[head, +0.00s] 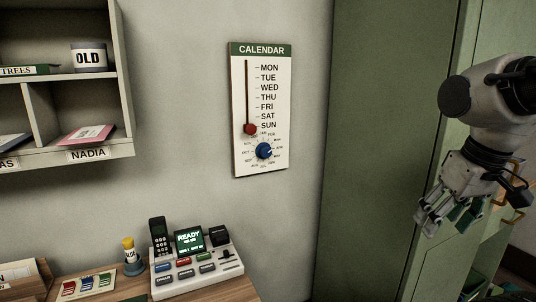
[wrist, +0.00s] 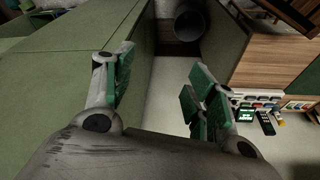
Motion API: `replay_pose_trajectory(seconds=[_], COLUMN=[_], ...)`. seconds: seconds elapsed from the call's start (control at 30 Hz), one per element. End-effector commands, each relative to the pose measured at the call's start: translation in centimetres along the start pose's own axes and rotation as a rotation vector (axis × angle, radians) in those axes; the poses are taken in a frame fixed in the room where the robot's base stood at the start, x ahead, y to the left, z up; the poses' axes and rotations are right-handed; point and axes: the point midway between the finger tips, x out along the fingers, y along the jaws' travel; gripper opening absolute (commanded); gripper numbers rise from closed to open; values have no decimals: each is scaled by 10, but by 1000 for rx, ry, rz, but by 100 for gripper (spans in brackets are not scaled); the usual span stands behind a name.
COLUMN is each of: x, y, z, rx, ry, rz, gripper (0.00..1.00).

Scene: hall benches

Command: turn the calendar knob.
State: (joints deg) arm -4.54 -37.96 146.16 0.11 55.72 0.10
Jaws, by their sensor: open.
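The calendar board (head: 240,105) hangs on the wall in the head view, a white panel with a green header. The blue calendar knob (head: 264,151) sits low on it, inside a ring of month labels. A red slider knob (head: 250,129) is above it at the bottom of a vertical slot, beside SUN. My gripper (head: 436,222) is at the right of the head view, well apart from the board, in front of the green cabinet. In the wrist view my gripper (wrist: 157,90) has its green-padded fingers spread with nothing between them. The calendar is not visible in the wrist view.
A green cabinet (head: 375,130) stands right of the board. A desk console (head: 196,270) with phone and READY screen is below left, and shows in the wrist view (wrist: 260,108). A pigeonhole shelf (head: 122,90) hangs upper left. Wall around the board is clear.

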Motion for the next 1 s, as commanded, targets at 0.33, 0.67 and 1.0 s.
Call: replay_pose_trajectory(seconds=[0.33,0.67,1.0], x=[40,139,239], y=[-25,-98,-210], z=[-12,-93,-214], rx=[-100,-294,-496], ry=[-162,-100,366], rz=[-24,-81,-160], gripper=[57,57,57])
